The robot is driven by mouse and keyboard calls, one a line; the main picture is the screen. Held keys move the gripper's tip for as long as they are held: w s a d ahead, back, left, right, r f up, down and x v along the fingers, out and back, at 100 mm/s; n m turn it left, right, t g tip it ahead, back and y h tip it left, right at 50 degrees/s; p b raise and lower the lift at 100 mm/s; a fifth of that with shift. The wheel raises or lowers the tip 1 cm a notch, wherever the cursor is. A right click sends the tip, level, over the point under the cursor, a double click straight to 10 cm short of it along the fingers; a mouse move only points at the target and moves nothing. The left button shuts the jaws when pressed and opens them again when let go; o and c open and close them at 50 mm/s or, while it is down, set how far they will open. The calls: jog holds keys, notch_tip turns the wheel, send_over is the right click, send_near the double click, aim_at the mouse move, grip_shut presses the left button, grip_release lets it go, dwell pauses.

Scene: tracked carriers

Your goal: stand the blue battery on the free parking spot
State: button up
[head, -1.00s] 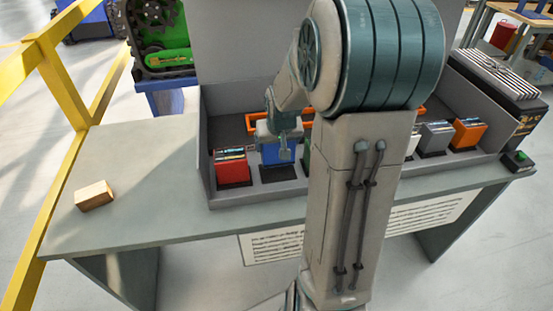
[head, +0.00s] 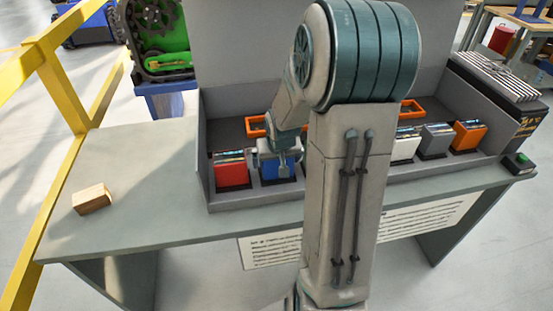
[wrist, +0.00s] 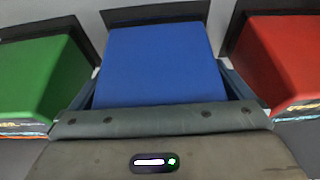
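The blue battery (head: 268,171) stands upright on a parking spot in the grey tray (head: 290,196), just right of the red battery (head: 231,174). My gripper (head: 278,158) is over it from above, with a finger along each side. In the wrist view the blue battery (wrist: 155,65) fills the space between the fingers, and my gripper looks shut on it. The black edge of its spot (wrist: 150,14) shows at its far end. The red battery (wrist: 285,60) and the green battery (wrist: 40,75) flank it in the wrist view, apart from the fingers. My arm hides the green one in the head view.
White (head: 404,146), grey (head: 436,140) and orange (head: 468,134) batteries stand further right in the tray. Orange frames (head: 256,126) lie behind the row. A wooden block (head: 93,198) lies on the left of the table (head: 140,170), otherwise clear there. A yellow railing (head: 62,90) stands at left.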

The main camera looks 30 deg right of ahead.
jog(key=shift+r, duration=0.5)
jog(key=p+v, duration=0.2)
jog(key=v, duration=0.9)
jog(key=s+a+r+n+g+y, duration=0.1)
jog(key=s+a+r+n, duration=0.2)
jog(key=s+a, duration=1)
jog(key=shift+s+r, duration=0.35)
jog(key=shift+s, duration=0.85)
